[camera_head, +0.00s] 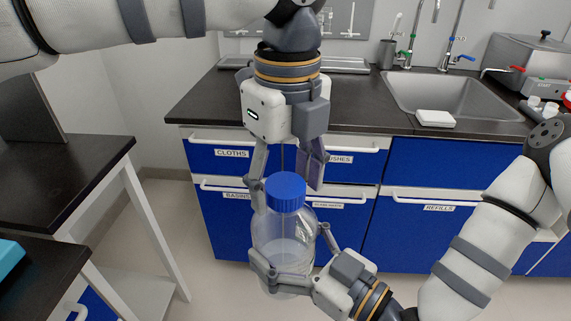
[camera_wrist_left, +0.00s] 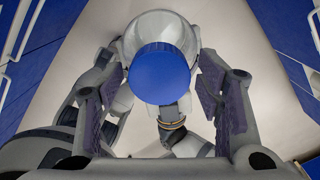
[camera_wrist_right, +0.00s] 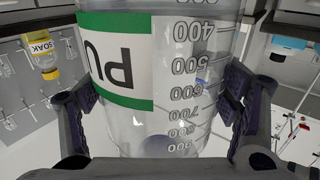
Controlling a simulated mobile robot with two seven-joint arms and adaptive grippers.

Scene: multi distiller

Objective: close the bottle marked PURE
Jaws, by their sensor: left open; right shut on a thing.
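The bottle marked PURE (camera_head: 285,236) is a clear bottle with graduations, held upright in front of the counter. Its label (camera_wrist_right: 122,62) shows only the letters PU, upside down, with green bands in the right wrist view. A blue cap (camera_head: 286,192) sits at the bottle's mouth; how tightly it sits cannot be told. The cap also shows from above in the left wrist view (camera_wrist_left: 160,74). My left gripper (camera_head: 286,184) points down from above, open, its fingers on either side of the cap with gaps. My right gripper (camera_head: 296,254) is shut on the bottle's body from the lower right.
A counter (camera_head: 340,118) with blue drawers stands behind, with a sink (camera_head: 455,95) at the right. A dark table (camera_head: 70,175) stands at the left. A bottle marked SOAK (camera_wrist_right: 44,58) shows in the right wrist view. Open floor lies below the bottle.

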